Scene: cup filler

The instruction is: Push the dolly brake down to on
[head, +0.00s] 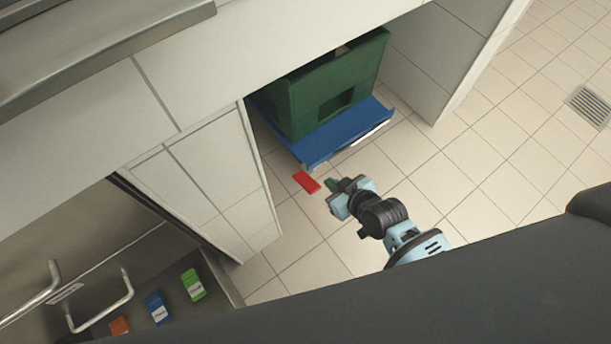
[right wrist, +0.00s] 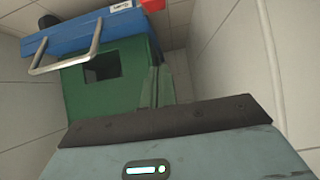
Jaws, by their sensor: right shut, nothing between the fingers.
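The dolly is a flat blue platform (head: 315,150) in a tiled bay, with a green crate (head: 335,85) on it. The red brake pedal (head: 307,182) sticks out from the dolly's front left corner. It also shows, cut off, at the top edge of the right wrist view (right wrist: 152,4), beside the blue platform (right wrist: 75,36). The pedal's exact tilt is hard to tell. My right gripper (head: 331,186) is shut and empty, just right of the pedal in the head view, with a small gap between them in the picture. My left gripper is out of view.
A silver bar handle (right wrist: 68,62) runs along the dolly's front. Tiled walls stand close on both sides of the bay. A steel counter with green (head: 193,284), blue (head: 157,307) and orange (head: 120,325) packets lies lower left. The floor at right is clear, with a drain grate (head: 590,105).

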